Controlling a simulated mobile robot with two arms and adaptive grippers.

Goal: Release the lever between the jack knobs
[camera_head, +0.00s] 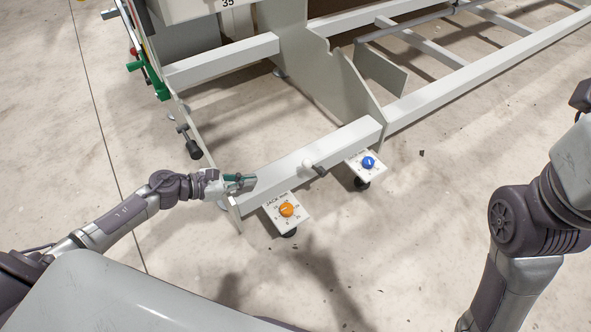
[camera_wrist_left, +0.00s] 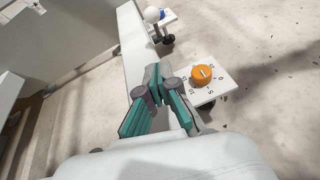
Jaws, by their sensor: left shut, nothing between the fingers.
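The lever (camera_head: 307,163), with a white ball end and a dark part beside it, sits on the grey beam between the two jack knobs. The orange jack knob (camera_head: 286,209) is on a white dial plate at the near end, and the blue jack knob (camera_head: 369,162) is on another plate farther right. My left gripper (camera_head: 248,183) is shut and empty at the beam's near end, left of the orange knob and apart from the lever. In the left wrist view, the shut fingers (camera_wrist_left: 154,82) are left of the orange knob (camera_wrist_left: 202,74); the white ball (camera_wrist_left: 152,15) is beyond them.
The grey beam (camera_head: 340,142) runs to the upright gantry panel (camera_head: 315,70). A green-handled part (camera_head: 150,75) and a black-ended foot (camera_head: 193,149) stand at the left. My right arm shows at the right edge.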

